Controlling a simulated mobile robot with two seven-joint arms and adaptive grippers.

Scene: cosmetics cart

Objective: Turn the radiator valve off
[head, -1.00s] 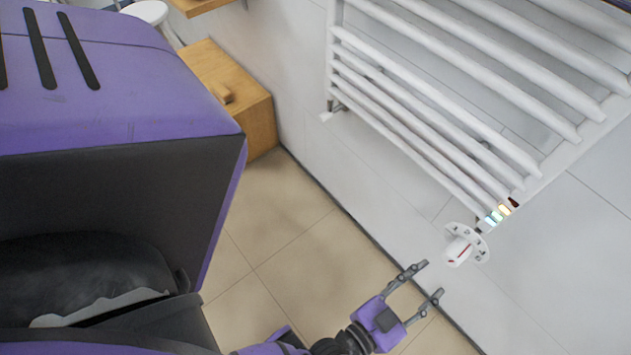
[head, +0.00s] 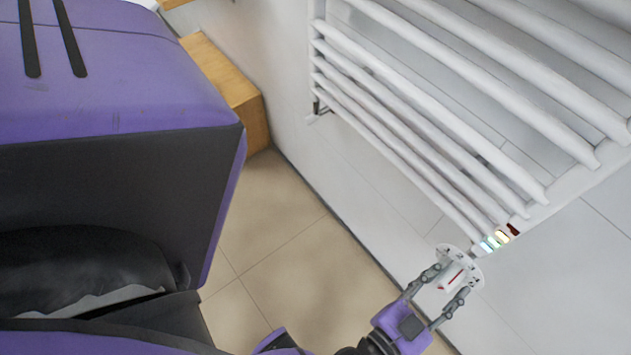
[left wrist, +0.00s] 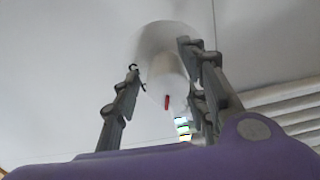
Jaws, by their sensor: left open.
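The radiator valve is a white knob (head: 454,276) with a red pointer mark, in front of a round white dial plate (head: 470,263) with dark marks. It sits below the lower right corner of the white radiator (head: 440,120). My left gripper (head: 449,281) is open, with one fingertip on each side of the knob. In the left wrist view the knob (left wrist: 166,78) with its red mark shows between the two fingers of my left gripper (left wrist: 158,60). I cannot tell whether the fingers touch it. My right gripper is out of view.
A strip of coloured patches (head: 495,240) is on the radiator's lower corner, close to the valve. The white tiled wall (head: 540,290) is right behind the valve. A wooden cabinet (head: 232,95) stands at the back left. The beige floor (head: 300,250) is open.

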